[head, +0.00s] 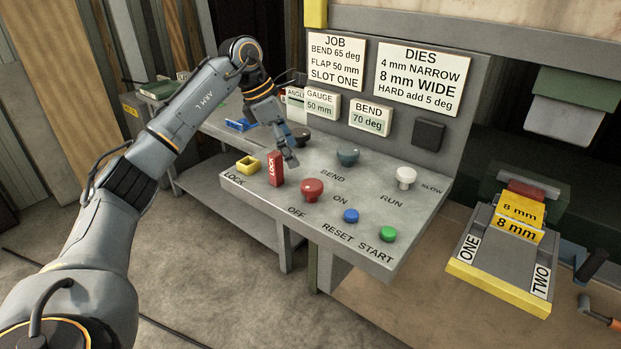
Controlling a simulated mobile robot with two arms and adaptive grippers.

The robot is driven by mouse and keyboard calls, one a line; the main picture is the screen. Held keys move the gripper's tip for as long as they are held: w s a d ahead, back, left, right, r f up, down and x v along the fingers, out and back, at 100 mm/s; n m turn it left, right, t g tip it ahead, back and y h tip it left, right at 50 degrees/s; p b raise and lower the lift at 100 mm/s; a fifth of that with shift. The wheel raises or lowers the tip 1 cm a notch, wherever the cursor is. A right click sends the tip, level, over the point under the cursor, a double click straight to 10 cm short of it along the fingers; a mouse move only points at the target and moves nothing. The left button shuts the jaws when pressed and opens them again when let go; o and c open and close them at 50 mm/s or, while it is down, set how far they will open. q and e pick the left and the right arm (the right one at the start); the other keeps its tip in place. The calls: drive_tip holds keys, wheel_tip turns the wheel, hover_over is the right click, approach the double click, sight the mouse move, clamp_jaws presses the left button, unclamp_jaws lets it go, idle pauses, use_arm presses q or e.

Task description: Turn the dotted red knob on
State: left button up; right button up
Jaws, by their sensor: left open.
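The red knob (312,191) stands on the sloped grey control panel (310,218), with the words OFF to its front left and ON to its right. A small pale mark shows on its top; which way it points is hard to tell. My left gripper (288,152) is open and empty, pointing down over the panel. It is behind and left of the red knob, apart from it, just behind the red LOCK block (275,170). My right gripper is not in view.
A yellow socket (248,164) sits left of the LOCK block. A dark teal knob (347,156), a white knob (405,177), a blue button (351,215) and a green button (388,233) share the panel. A sign board (420,80) rises behind.

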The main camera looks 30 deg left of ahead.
sight(311, 184)
use_arm(q)
drive_tip(key=p+x, duration=0.1)
drive_tip(key=x, duration=0.8)
drive_tip(key=shift+w+d+f+p, duration=0.15)
drive_tip(key=shift+w+f+p, duration=0.15)
drive_tip(key=shift+p, duration=0.05)
drive_tip(key=shift+w+d+f, duration=0.1)
drive_tip(key=shift+f, duration=0.35)
drive_tip(key=shift+w, duration=0.1)
drive_tip(key=c, duration=1.1)
drive_tip(key=shift+c, duration=0.2)
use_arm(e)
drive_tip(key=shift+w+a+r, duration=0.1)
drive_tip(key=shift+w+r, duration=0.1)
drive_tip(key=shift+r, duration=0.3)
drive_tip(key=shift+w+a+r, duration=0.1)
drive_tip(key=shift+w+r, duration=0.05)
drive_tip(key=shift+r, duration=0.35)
